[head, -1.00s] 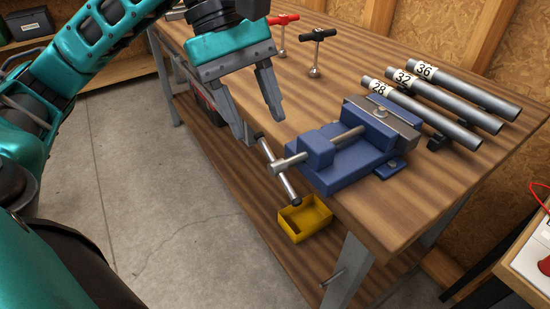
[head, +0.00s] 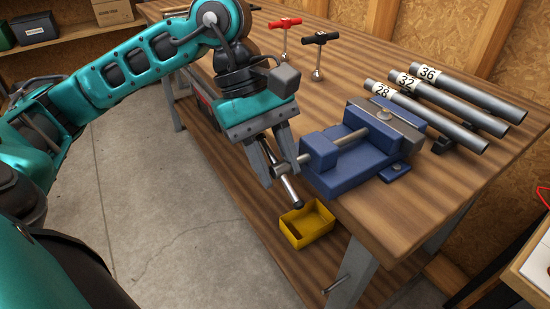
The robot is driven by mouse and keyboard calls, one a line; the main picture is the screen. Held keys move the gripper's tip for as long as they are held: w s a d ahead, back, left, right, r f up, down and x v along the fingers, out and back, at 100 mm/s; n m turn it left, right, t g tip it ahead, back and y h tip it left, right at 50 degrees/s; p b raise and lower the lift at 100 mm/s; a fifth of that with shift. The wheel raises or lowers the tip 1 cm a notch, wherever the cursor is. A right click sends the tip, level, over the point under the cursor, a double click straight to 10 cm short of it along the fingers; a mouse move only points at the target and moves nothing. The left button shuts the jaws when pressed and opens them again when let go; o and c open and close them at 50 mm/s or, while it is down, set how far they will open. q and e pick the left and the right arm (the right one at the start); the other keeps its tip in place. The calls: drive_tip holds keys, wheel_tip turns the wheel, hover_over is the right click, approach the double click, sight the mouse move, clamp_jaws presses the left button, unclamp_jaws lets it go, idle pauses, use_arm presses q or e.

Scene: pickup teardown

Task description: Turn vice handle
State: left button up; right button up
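The blue vice (head: 355,158) is fixed at the near edge of the wooden workbench. Its handle is a thin metal bar (head: 291,190) set across the screw that sticks out to the left past the bench edge. The bar is tilted, its lower dark end pointing down. My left gripper (head: 280,174) comes from above at the handle. Its two fingers are apart, one on each side of the bar's upper part, which they partly hide. Whether they touch the bar I cannot tell. My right gripper is not in view.
Several metal pipes with number labels (head: 425,115) lie right of the vice. A red T-handle tool (head: 285,35) and a black one (head: 318,55) stand behind it. A yellow bin (head: 307,224) sits below the handle. The bench's middle (head: 375,65) is clear.

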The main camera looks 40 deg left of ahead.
use_arm(q)
clamp_jaws()
drive_tip(key=shift+y, duration=0.6)
drive_tip(key=shift+o, duration=1.8)
unclamp_jaws()
drive_tip(key=shift+r, duration=0.1)
